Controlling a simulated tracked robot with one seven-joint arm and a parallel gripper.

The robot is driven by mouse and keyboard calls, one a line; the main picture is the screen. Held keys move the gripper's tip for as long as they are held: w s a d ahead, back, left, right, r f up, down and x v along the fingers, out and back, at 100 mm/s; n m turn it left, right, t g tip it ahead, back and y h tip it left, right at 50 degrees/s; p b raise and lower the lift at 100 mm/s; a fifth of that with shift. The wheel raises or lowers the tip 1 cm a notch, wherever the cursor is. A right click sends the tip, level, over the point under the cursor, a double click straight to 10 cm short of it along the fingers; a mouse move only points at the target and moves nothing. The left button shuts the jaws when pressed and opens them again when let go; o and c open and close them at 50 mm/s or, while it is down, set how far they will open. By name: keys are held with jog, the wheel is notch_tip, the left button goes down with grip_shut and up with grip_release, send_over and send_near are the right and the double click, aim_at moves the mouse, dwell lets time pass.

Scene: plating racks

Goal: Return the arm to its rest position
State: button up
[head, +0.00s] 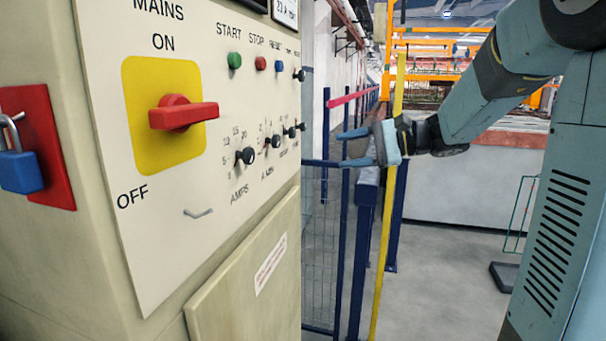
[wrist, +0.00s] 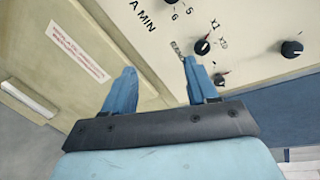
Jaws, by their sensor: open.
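My gripper (head: 352,162) is at the end of my arm, to the right of the control cabinet's panel in the head view. Its two blue fingers are apart, pointing left toward the cabinet, with nothing between them. In the wrist view the open fingers of my gripper (wrist: 160,88) point at the lower part of the panel, near several black knobs; one knob (wrist: 202,47) shows just beyond the right finger. I cannot tell the exact distance from the fingertips to the panel. My arm is bent and extends from the right side of the head view.
The cabinet (head: 245,245) fills the left, with a red mains switch (head: 183,113) and a blue padlock (head: 20,171). Dark blue posts (head: 391,235), a yellow post (head: 385,265) and mesh fencing (head: 321,235) stand near my gripper. Grey floor (head: 440,285) lies open at lower right.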

jog(key=s+f+n+g+h, duration=0.1)
jog(key=s+f+n+h, duration=0.15)
jog(key=s, duration=0.45)
jog(key=s+f+n+g+h, duration=0.1)
jog(key=s+f+h, duration=0.25)
jog(key=s, duration=0.35)
jog(key=s+d+f+n+t+h, duration=0.3)
jog(key=s+d+n+h, duration=0.2)
jog(key=s+d+h, duration=0.3)
jog(key=shift+s+d+f+h, duration=0.15)
jog(key=shift+s+d+h, duration=0.25)
jog(key=shift+s, duration=0.75)
